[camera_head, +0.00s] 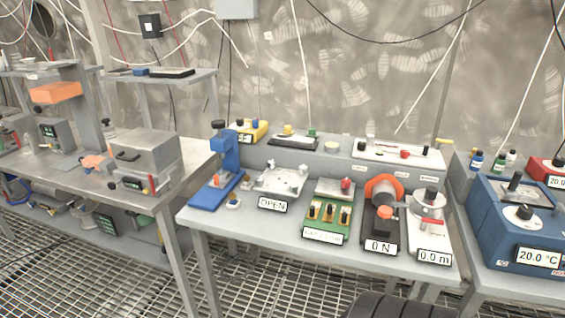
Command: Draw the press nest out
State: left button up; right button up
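A blue bench press (229,150) stands at the left end of the middle table, with a long flat blue base (208,195) reaching toward the front edge. A dark-topped post rises at its upper part. I cannot clearly make out a separate nest on it or how far one is drawn out. A small pale round piece with a dark blue part (233,204) sits on the table just right of the base's front end. Neither of my grippers is in view.
A plate fixture labelled OPEN (278,180) stands close right of the press. Further right are a green switch board (327,217) and a unit reading 0 N (382,215). A grey box (145,158) occupies the left bench. Bare tabletop (255,225) lies along the front.

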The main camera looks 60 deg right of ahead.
aim_at(221, 180)
jog(key=z, duration=1.55)
jog(key=k+l, duration=0.05)
